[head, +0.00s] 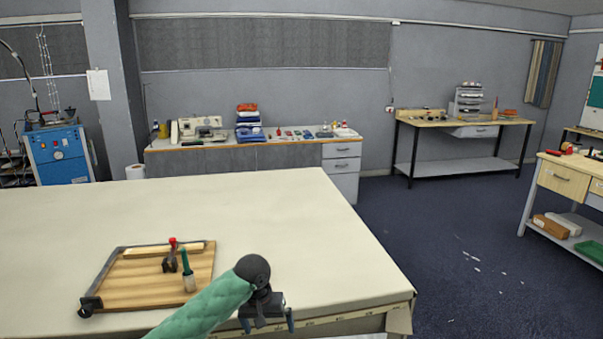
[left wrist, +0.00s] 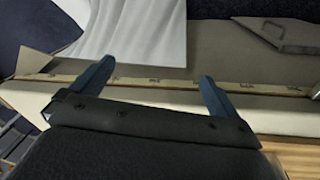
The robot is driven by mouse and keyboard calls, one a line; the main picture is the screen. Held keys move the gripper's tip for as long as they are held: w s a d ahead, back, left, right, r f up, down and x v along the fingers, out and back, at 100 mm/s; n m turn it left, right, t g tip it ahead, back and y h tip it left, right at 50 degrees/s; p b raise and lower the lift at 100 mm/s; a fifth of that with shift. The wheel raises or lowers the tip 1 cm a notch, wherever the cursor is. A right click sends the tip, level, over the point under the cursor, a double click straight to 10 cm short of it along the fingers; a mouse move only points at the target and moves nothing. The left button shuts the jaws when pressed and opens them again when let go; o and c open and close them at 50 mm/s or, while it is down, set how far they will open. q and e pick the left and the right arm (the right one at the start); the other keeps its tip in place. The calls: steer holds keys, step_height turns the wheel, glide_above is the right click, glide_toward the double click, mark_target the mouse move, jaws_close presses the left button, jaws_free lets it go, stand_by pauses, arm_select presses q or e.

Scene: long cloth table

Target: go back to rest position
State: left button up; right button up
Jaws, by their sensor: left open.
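My left gripper (head: 268,322) is at the front edge of the long cloth table (head: 200,205), to the right of the wooden board. Its two blue fingers are spread apart, with nothing between them; they also show in the left wrist view (left wrist: 156,72). The green-sleeved forearm comes in from the bottom left. In the left wrist view the fingers lie across the table's edge strip with its printed marks. My right gripper is in neither view.
A wooden board (head: 135,283) with dark edging lies left of my gripper, bearing a red-topped clamp (head: 171,258) and a green-handled tool (head: 187,268). The table beyond is bare. Workbenches stand along the back wall, with open dark floor at right.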

arm_select(q)
steer(key=s+d+f+m+t+h, duration=0.1)
steer(key=s+f, duration=0.4)
steer(key=s, duration=0.3)
steer(key=s+f+m+t+h, duration=0.1)
steer(key=s+f, duration=0.4)
steer(key=s, duration=0.4)
steer(key=s+a+f+y, duration=0.1)
steer(key=s+a+y, duration=0.1)
steer(key=s+a, duration=0.65)
steer(key=s+a+f+y, duration=0.15)
steer(key=s+a, duration=0.35)
steer(key=s, duration=0.7)
steer(key=s+d+f, duration=0.1)
steer(key=s+f, duration=0.1)
steer(key=f, duration=1.8)
steer(key=s+d+f+g, duration=0.1)
steer(key=s+d+f, duration=0.1)
steer(key=f, duration=1.8)
steer(key=shift+s+d+n, duration=0.2)
steer(key=shift+s+n, duration=0.2)
steer(key=shift+s, duration=0.2)
steer(key=shift+w+h, duration=0.15)
steer(key=shift+h, duration=0.1)
